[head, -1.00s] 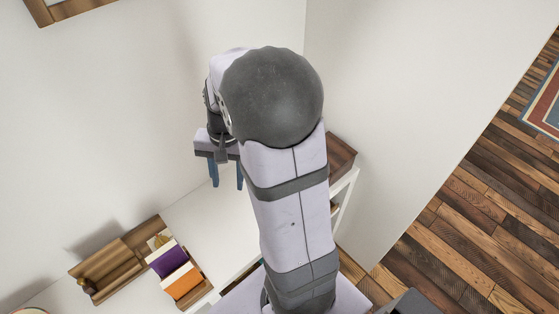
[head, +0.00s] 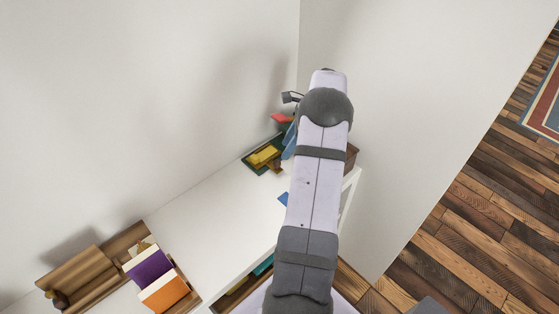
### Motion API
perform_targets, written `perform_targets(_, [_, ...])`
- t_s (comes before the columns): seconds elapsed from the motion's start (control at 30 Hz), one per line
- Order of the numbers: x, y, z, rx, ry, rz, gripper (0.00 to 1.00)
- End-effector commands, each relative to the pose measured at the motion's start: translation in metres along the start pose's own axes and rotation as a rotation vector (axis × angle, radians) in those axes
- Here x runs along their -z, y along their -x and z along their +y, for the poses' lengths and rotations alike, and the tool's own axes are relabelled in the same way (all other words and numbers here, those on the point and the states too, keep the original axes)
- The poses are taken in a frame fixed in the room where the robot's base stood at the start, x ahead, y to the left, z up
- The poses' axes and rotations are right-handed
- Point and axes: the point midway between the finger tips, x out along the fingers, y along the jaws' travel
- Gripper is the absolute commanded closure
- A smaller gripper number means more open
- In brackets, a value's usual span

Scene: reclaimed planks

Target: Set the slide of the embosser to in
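I cannot make out the embosser or its slide for certain. A dark green piece with a yellow block (head: 263,155) on it stands at the back of the white table, against the wall. My arm reaches over the table's right part and covers much of that corner. My gripper is mostly hidden behind the arm; a blue part that looks like a finger (head: 289,141) shows at the arm's left edge, beside the green piece. Whether they touch, and whether the gripper is open, cannot be seen.
A wooden organizer (head: 84,272) with purple and orange blocks stands at the table's left. A small red thing (head: 281,118) and a brown box (head: 351,155) are near the back corner. A blue piece (head: 284,199) lies partly under my arm. The table's middle is clear.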

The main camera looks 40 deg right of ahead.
Motion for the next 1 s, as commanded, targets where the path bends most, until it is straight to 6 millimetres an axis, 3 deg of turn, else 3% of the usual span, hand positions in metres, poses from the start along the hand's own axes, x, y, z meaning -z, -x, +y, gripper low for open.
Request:
perform_targets(0.6, [-0.001,-0.064,0.001,-0.003,0.003,0.001,0.61])
perform_targets(1.0, [-0.001,-0.072,0.001,-0.001,0.004,0.002,0.61])
